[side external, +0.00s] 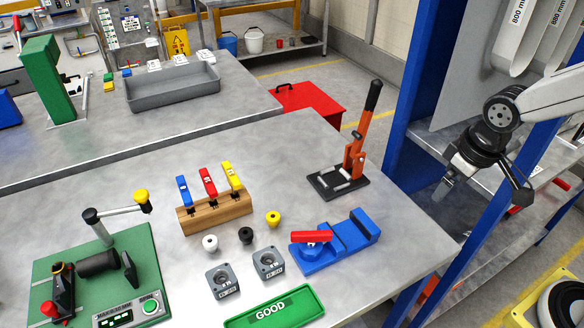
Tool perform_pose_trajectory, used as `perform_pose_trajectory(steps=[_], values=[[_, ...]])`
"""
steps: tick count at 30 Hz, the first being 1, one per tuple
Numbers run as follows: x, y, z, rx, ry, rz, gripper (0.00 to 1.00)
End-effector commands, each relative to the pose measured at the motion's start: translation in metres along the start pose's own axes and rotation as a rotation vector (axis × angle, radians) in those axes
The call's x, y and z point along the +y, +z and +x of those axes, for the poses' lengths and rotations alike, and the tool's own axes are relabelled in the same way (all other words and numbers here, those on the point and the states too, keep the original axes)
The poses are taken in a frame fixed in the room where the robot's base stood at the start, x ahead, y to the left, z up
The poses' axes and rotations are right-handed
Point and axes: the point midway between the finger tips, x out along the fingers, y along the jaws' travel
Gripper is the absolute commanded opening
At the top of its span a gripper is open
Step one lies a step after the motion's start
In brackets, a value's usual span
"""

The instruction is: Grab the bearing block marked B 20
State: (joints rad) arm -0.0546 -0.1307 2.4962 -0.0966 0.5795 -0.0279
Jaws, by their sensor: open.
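Two grey square bearing blocks with round bores lie side by side on the metal table: a left block (222,281) and a right block (268,263). Each has a small marking on its front, too small for me to read surely, so I cannot tell which is B 20. My gripper (483,188) is open and empty at the right, in front of the blue frame and beyond the table's right edge. It is far from both blocks and above their level.
A green GOOD tray (274,307) lies just in front of the blocks. A blue vise (335,243) with a red part and an orange lever press (356,160) stand to the right. Small knobs (246,235) and a wooden rack (214,212) are behind. A green tester (100,280) stands left.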

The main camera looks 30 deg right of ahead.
Motion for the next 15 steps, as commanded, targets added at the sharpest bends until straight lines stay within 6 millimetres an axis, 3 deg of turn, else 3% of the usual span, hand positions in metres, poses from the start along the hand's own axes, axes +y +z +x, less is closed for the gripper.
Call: perform_pose_trajectory(steps=[8, 15], values=[[-0.011, -0.005, 0.007, -0.053, 0.074, -0.294, 1.00], [-0.028, -0.020, 0.014, -0.116, 0.201, -0.726, 1.00]])
